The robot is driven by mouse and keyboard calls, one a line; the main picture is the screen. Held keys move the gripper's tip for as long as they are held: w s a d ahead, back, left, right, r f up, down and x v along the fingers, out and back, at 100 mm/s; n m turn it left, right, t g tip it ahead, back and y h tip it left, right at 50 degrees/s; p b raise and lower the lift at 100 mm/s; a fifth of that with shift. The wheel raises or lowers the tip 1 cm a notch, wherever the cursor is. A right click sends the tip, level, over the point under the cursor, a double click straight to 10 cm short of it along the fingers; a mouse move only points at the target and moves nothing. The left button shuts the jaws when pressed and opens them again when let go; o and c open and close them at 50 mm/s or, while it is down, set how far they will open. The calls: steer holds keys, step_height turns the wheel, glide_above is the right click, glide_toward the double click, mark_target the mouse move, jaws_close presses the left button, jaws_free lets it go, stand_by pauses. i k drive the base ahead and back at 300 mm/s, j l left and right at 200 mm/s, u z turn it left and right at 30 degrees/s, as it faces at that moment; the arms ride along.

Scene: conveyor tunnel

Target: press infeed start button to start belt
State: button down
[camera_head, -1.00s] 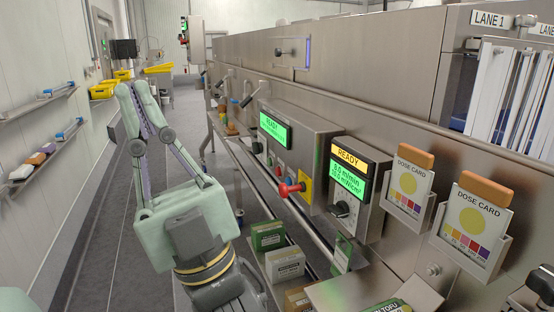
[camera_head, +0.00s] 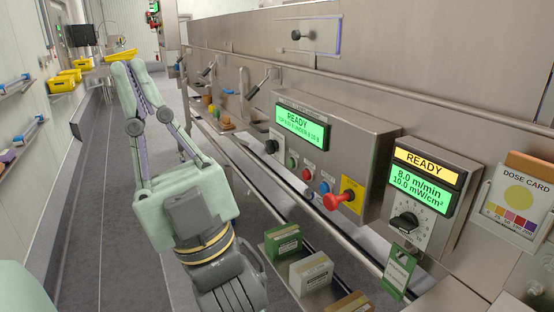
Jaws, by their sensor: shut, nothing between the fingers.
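A steel control box on the machine front carries a green READY screen (camera_head: 301,128) and a row of buttons below it. A green button (camera_head: 292,162) sits toward the left of the row, then a red button (camera_head: 307,174) and a blue button (camera_head: 324,187). Their labels are too small to read. A red mushroom button (camera_head: 339,200) on a yellow plate is at the right. My gripper (camera_head: 122,66) is shut and empty, pointing up and away over the aisle at left, well apart from the buttons.
A second box with a yellow READY sign (camera_head: 426,168) and a black knob (camera_head: 405,222) is at right. A steel rail (camera_head: 262,195) runs below the panel. Green (camera_head: 284,242) and white (camera_head: 311,271) cartons stand below it. The aisle floor is free at left.

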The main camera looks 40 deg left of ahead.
mark_target(291, 162)
steer(key=j, duration=0.8)
steer(key=k+j, duration=0.15)
steer(key=j, duration=0.7)
